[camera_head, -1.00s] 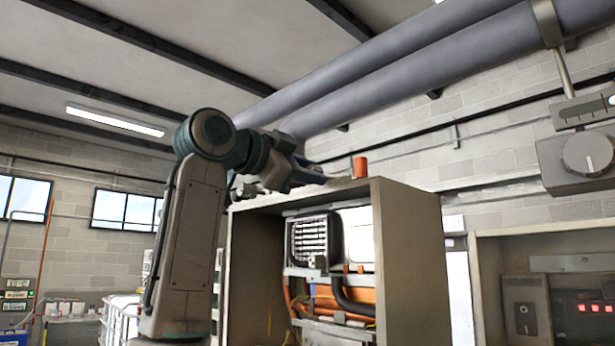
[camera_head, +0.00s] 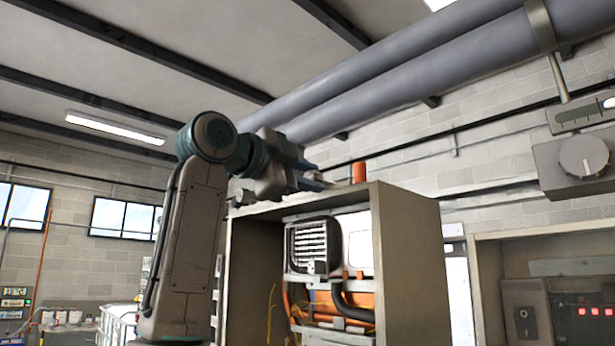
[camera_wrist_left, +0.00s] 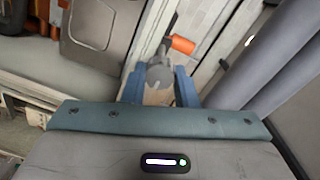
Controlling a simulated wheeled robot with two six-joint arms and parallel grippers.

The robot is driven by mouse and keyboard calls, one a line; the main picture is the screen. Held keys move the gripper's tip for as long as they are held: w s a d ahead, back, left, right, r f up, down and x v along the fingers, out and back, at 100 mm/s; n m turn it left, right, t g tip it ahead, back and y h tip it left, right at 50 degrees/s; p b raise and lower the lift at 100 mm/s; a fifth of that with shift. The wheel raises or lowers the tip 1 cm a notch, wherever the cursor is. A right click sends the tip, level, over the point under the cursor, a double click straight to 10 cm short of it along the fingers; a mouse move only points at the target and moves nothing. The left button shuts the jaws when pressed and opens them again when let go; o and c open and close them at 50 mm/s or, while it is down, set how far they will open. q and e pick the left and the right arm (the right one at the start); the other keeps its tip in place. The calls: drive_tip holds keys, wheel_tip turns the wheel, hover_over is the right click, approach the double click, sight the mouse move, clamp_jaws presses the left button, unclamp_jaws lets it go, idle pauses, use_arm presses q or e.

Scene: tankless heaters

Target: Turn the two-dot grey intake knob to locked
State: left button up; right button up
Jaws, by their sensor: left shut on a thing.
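My left gripper (camera_head: 318,180) is at the top of the open heater cabinet (camera_head: 408,255), just left of an orange cylinder (camera_head: 359,172). In the left wrist view, the blue fingers of my left gripper (camera_wrist_left: 160,88) are shut on a grey rounded knob (camera_wrist_left: 159,73). The orange cylinder (camera_wrist_left: 183,45) is just beyond it. No dots or lock marks can be made out on the knob, and its setting cannot be told. My right gripper is not in view.
A grey box with a round dial (camera_head: 584,157) hangs on the wall at the right. A second open cabinet (camera_head: 505,240) stands below it. Large grey pipes (camera_head: 400,75) run overhead, above the arm. Hoses and a grille fill the heater cabinet.

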use_arm(q)
drive_tip(key=o, duration=1)
drive_tip(key=shift+s, duration=0.1)
drive_tip(key=b+v, duration=0.5)
drive_tip(key=v, duration=0.5)
drive_tip(key=shift+s+a, duration=0.25)
drive_tip(key=shift+a, duration=0.05)
drive_tip(key=shift+w, duration=0.1)
